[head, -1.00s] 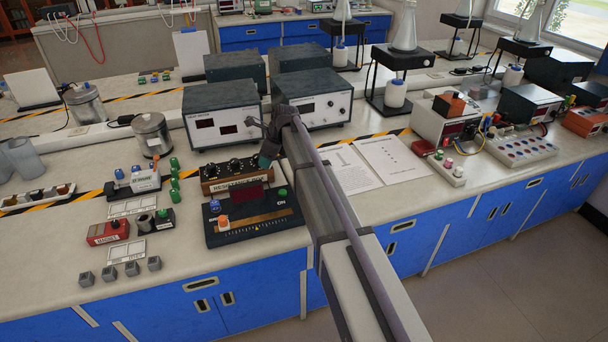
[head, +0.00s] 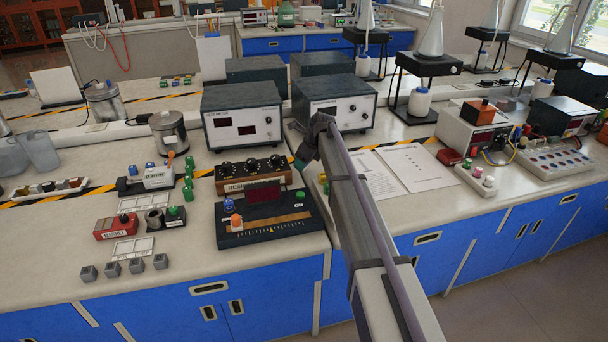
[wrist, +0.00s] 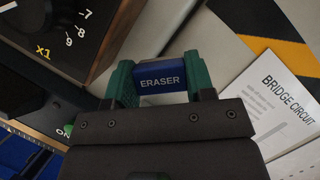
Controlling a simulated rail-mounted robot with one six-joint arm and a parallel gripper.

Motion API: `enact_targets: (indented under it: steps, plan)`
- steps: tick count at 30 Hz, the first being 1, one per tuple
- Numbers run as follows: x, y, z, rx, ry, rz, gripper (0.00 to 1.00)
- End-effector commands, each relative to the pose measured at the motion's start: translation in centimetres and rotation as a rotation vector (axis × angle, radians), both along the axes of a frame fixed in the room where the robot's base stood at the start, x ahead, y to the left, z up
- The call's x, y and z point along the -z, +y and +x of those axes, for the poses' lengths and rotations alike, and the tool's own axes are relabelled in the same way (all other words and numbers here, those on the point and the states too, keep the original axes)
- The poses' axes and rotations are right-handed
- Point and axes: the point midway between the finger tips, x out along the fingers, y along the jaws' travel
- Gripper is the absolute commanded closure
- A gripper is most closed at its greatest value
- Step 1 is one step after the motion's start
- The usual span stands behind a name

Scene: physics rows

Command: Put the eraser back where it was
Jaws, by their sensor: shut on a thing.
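My gripper (wrist: 158,72) has green finger pads. It is shut on a blue eraser (wrist: 160,83) with the word ERASER facing the wrist camera. The eraser cannot be made out there, hidden by the gripper and arm. Whether the eraser touches the bench cannot be told.
A black slide-scale unit (head: 266,222) stands in front of the resistance box. Printed sheets (head: 418,167) lie right of my arm; one, headed BRIDGE CIRCUIT (wrist: 290,100), shows in the wrist view.

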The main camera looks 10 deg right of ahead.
Motion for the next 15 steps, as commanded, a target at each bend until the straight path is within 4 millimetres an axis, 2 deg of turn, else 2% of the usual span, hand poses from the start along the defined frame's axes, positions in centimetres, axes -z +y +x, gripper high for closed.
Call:
enact_targets:
  steps: [1, 3, 9, 14, 15]
  plan:
    - [2.15, 0.0, 0.0, 0.0, 0.0, 0.0, 0.73]
    - [3.07, 0.0, 0.0, 0.0, 0.0, 0.0, 0.73]
    - [2.48, 0.0, 0.0, 0.0, 0.0, 0.0, 0.73]
    - [2.99, 0.0, 0.0, 0.0, 0.0, 0.0, 0.73]
    - [2.84, 0.0, 0.0, 0.0, 0.0, 0.0, 0.48]
